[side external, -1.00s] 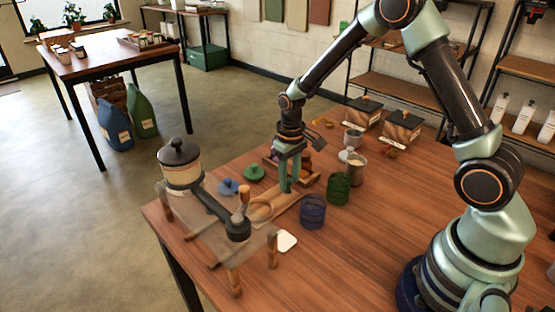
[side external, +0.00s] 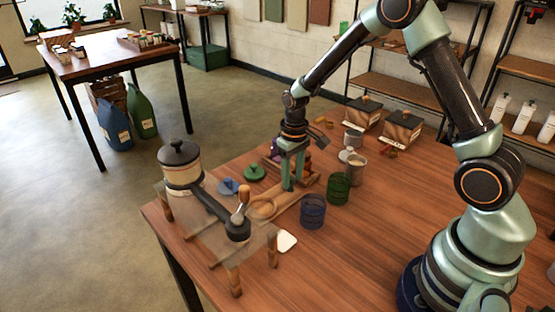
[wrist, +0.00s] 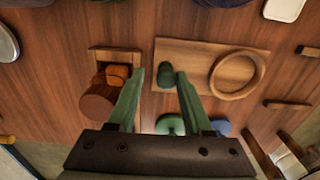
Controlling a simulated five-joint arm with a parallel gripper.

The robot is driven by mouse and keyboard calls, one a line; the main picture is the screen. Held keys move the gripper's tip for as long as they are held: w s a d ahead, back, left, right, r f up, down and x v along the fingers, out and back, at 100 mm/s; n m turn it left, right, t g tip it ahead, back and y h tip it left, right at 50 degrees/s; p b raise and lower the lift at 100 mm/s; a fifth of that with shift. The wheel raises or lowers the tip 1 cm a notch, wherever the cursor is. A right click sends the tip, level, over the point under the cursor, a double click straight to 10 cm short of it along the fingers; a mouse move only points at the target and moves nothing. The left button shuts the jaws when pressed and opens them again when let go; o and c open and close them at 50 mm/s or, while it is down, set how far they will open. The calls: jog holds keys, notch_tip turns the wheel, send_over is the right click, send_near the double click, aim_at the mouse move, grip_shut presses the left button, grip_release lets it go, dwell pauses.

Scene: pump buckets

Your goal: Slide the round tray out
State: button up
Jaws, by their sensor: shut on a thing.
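The tray is a wooden slide board (side external: 286,211) with a round ring (side external: 262,208) at its left end. Its left end is at the low wooden stand (side external: 205,232). In the wrist view the board (wrist: 205,55) lies flat, with the ring (wrist: 218,85) on its right and a dark green knob (wrist: 168,76) on its left. My gripper (side external: 290,176) is upright over the board's right end, shut on the knob. The wrist view shows its two green fingers (wrist: 160,74) on either side of the knob. The exact contact is hard to see.
A lidded bucket (side external: 182,172) and a dark lever (side external: 220,212) sit on the stand. A blue cup (side external: 313,212) and a green cup (side external: 339,188) stand close right of the board. Blue (side external: 229,187) and green (side external: 254,173) lids lie behind it. The front right table is clear.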

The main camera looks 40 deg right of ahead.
jog(key=shift+a, duration=0.25)
jog(key=shift+r, duration=0.1)
jog(key=shift+r, duration=3.4)
jog(key=shift+r, duration=0.1)
jog(key=shift+s+a+r, duration=0.1)
jog(key=shift+r, duration=0.25)
jog(key=s+a+r+t, duration=0.3)
jog(key=s+r+t, duration=0.2)
jog(key=s+r, duration=0.9)
jog(key=shift+s+r+t, duration=0.15)
jog(key=shift+r+t, duration=0.15)
